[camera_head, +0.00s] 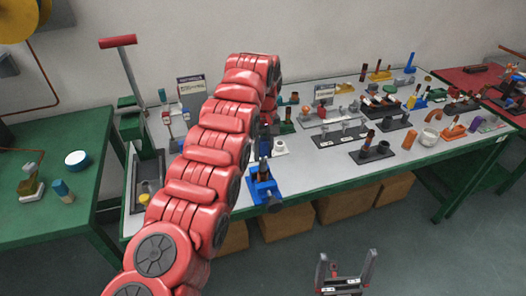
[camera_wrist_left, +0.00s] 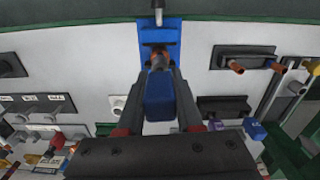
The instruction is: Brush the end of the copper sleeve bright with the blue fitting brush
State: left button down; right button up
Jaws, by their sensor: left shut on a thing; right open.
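My left gripper (camera_wrist_left: 160,82) is shut on the blue fitting brush (camera_wrist_left: 160,100) in the left wrist view. The brush handle points toward a copper-brown end, apparently the copper sleeve (camera_wrist_left: 160,60), in a blue holder (camera_wrist_left: 158,27). Whether the bristles touch the sleeve or sit around it I cannot tell. In the head view the blue holder (camera_head: 262,189) stands at the table's front edge, with a dark and brown upright part above it. My red left arm hides most of the left gripper there. My right gripper (camera_head: 345,273) is open and empty, low in front of the table.
The grey table (camera_head: 330,160) has a green edge and several dark fixtures, including one with a copper peg (camera_head: 370,150) to the right. A white cup (camera_head: 428,136) stands further right. A green table (camera_head: 50,150) is at the left. Cardboard boxes (camera_head: 345,205) sit underneath.

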aim_at(263, 162)
pick_arm(q)
jog(key=shift+f, duration=0.15)
jog(key=shift+f+b, duration=1.85)
